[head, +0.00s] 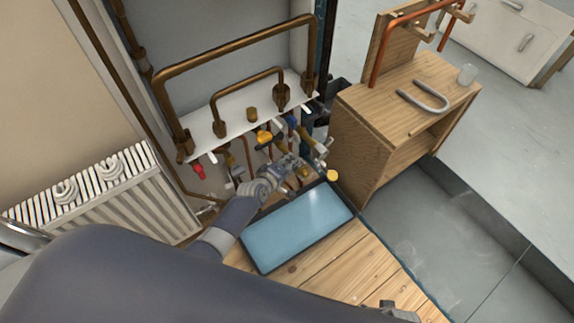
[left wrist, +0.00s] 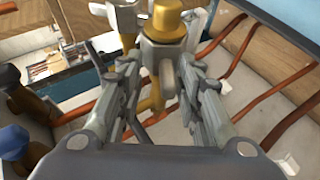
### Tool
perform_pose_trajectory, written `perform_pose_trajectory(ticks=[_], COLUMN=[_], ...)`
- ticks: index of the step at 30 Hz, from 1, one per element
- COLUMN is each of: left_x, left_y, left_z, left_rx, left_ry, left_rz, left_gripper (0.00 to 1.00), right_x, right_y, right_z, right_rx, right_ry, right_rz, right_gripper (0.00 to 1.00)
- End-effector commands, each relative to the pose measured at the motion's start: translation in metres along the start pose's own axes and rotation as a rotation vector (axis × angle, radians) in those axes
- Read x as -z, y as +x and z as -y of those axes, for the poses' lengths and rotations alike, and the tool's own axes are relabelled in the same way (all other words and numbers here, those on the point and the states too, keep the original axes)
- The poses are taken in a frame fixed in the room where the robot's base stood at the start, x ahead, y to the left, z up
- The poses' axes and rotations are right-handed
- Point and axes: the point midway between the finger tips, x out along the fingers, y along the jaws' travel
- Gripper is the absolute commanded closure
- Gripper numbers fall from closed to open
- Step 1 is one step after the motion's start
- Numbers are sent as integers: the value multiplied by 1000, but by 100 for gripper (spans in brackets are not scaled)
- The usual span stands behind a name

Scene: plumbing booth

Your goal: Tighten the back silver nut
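My left gripper (head: 287,166) reaches into the valve cluster below the white shelf in the head view. In the left wrist view its two grey fingers (left wrist: 160,75) stand apart on either side of a silver nut-like fitting (left wrist: 163,55), with a brass-yellow cap (left wrist: 167,18) above it. The fingertips are at or very near the fitting's sides; I cannot tell whether they press on it. The nut is hidden behind the gripper in the head view. A small grey part (head: 397,309) at the bottom edge may belong to my right gripper; its fingers cannot be made out.
Copper pipes (left wrist: 240,45) and valves with red (head: 198,171), yellow (head: 264,137) and blue (head: 291,121) handles crowd around the gripper. A blue tray (head: 300,227) lies in front. A wooden bench (head: 385,115) stands right, a radiator (head: 110,195) left.

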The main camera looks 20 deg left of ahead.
Motion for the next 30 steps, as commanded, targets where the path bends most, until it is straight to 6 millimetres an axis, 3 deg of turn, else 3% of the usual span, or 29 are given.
perform_pose_trajectory(ticks=[8, 30], left_x=[-1, -1], left_y=[-12, -106], left_z=[1, 0], left_rx=[-1, 1], left_ry=[-1, 0], left_rz=[1, 1], left_gripper=[68, 68], right_x=[0, 0], right_y=[0, 0], right_z=[1, 0], right_rx=[2, 1], right_ry=[0, 0], right_rz=[0, 0], right_gripper=[57, 57])
